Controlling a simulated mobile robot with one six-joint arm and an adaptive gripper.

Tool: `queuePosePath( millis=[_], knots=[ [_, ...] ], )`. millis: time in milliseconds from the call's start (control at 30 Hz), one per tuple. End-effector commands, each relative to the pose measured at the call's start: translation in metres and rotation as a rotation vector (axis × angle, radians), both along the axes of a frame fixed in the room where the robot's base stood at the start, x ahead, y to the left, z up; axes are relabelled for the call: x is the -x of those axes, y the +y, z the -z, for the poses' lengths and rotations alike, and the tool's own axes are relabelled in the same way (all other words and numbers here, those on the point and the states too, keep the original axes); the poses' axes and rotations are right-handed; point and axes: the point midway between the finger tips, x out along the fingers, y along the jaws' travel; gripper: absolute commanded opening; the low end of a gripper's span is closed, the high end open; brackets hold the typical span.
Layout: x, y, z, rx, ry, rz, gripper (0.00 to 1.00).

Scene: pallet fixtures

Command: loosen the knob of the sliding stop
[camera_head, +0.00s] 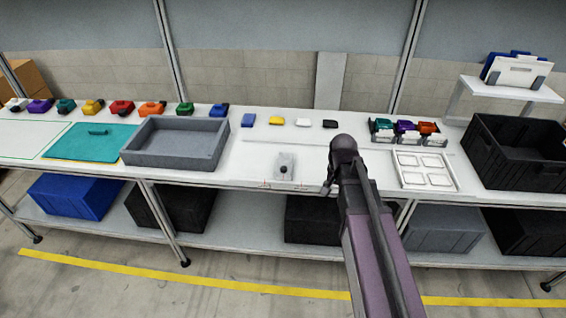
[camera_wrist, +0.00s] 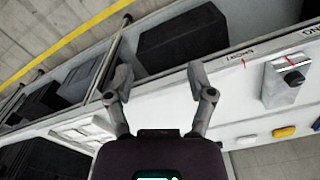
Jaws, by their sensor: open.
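The sliding stop (camera_head: 287,159) is a small grey block on the white bench top near the front edge, with a dark round knob (camera_head: 284,170) on it. In the wrist view the stop (camera_wrist: 274,88) and its black knob (camera_wrist: 293,78) show at the right. My gripper (camera_wrist: 160,72) is open, with nothing between its fingers. In the wrist view its fingers stand over the bench's front edge, left of the stop and apart from it. In the head view my arm largely hides the gripper, right of the stop.
A grey tray (camera_head: 138,150) stands left of the stop. A white tray with square pockets (camera_head: 453,183) and a black crate (camera_head: 480,170) lie to the right. Small coloured blocks, such as a yellow one (camera_head: 276,120), sit behind. The bench top around the stop is clear.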

Motion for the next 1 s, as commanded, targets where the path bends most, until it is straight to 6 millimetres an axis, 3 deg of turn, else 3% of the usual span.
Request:
queuePosePath(
  millis=[33, 100, 500, 700, 1000],
  knots=[
    [-0.021, 0.012, -0.012, 0.000, 0.000, 0.053, 0.70],
    [-0.039, 0.026, -0.019, 0.000, 0.000, 0.142, 0.70],
    [-0.132, 0.120, -0.061, 0.000, 0.000, 0.641, 0.70],
    [-0.159, 0.157, -0.074, 0.000, 0.000, 0.824, 0.70],
    [-0.168, 0.173, -0.078, -0.001, -0.001, 0.914, 0.70]
  ],
)
